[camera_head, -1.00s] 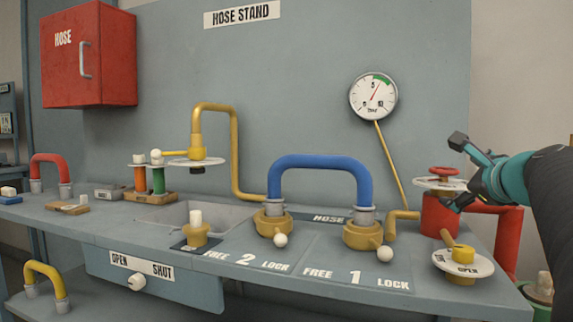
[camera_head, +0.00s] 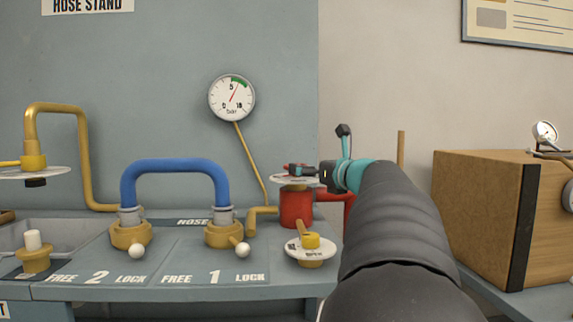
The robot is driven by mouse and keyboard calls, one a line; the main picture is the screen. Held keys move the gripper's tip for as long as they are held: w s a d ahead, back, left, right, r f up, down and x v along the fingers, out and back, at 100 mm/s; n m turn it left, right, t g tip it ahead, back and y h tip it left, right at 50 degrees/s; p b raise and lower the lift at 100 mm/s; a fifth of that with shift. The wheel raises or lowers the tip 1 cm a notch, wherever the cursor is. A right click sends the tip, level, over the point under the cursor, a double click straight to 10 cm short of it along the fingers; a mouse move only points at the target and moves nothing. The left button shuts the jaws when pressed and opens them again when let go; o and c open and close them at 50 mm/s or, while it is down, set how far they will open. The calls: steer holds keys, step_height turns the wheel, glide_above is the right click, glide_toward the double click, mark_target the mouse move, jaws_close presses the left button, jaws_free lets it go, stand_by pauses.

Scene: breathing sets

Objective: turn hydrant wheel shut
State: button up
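The hydrant (camera_head: 295,210) is a red upright cylinder at the right end of the stand, with a red pipe on its right. My gripper (camera_head: 321,152) reaches in from the right at wheel height. One teal finger with a dark tip stands up to the right of the wheel; the other dark finger part lies at the wheel. The fingers look spread apart. I cannot tell whether they touch the wheel.
A labelled disc with a yellow lever (camera_head: 311,242) stands in front of the hydrant. A blue hose (camera_head: 174,168) joins two yellow couplings to the left. A gauge (camera_head: 232,98) hangs above, its needle near the green band. A wooden box (camera_head: 480,215) stands at right.

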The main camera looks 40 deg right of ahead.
steer(key=shift+w+d, duration=0.15)
steer(key=shift+w, duration=2.95)
steer(key=c, duration=1.2)
